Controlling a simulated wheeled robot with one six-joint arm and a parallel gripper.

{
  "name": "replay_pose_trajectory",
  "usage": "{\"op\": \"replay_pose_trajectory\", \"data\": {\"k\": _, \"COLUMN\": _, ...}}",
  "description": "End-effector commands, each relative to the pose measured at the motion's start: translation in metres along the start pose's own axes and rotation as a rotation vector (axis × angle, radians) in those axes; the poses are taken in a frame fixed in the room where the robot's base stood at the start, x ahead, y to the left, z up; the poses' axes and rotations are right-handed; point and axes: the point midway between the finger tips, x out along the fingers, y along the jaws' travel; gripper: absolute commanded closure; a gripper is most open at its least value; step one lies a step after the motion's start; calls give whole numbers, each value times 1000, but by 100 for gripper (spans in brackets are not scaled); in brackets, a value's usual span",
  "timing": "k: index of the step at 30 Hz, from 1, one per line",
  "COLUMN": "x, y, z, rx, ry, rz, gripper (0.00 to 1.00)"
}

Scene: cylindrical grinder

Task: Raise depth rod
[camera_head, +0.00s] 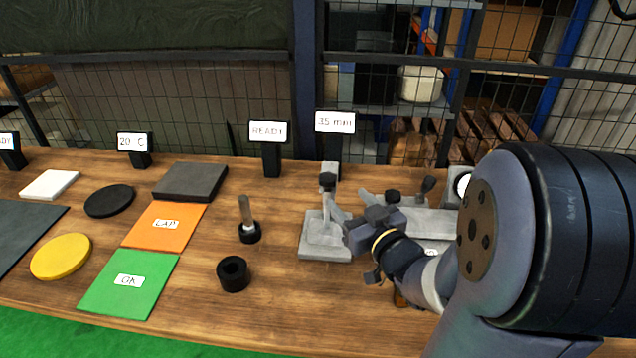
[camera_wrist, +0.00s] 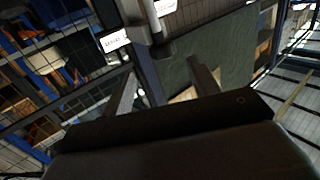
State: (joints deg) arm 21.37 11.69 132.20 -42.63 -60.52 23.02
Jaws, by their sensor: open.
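A grey gauge stand (camera_head: 312,247) with a flat base and an upright post (camera_head: 330,168) stands right of the middle of the bench in the head view. A black knob (camera_head: 327,182) sits near the post's top; which part is the depth rod I cannot tell for sure. My gripper (camera_head: 338,212) is open beside the stand, pointing left at its upright, and hides part of it. In the wrist view my gripper (camera_wrist: 163,82) has its fingers apart, with a grey upright and a dark block (camera_wrist: 155,48) beyond and between them. I cannot tell whether they touch.
A "35 mm" sign (camera_head: 335,123) stands behind the stand, a "READY" sign (camera_head: 269,132) left of it. A pin in a black base (camera_head: 249,232) and a black ring (camera_head: 233,273) stand to the left. A grey fixture (camera_head: 430,222) lies to the right, partly behind my arm.

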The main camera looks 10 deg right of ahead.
Motion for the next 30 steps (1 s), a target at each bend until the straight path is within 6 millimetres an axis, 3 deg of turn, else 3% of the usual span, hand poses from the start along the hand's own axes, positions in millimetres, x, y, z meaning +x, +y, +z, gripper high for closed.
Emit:
{"op": "replay_pose_trajectory", "data": {"k": 7, "x": 14, "y": -3, "z": 0, "rx": 9, "ry": 22, "rz": -22, "gripper": 43}}
{"op": "replay_pose_trajectory", "data": {"k": 21, "x": 95, "y": -4, "z": -2, "rx": 8, "ry": 20, "rz": -19, "gripper": 43}}
{"op": "replay_pose_trajectory", "data": {"k": 30, "x": 108, "y": -4, "z": -1, "rx": 9, "ry": 20, "rz": -16, "gripper": 43}}
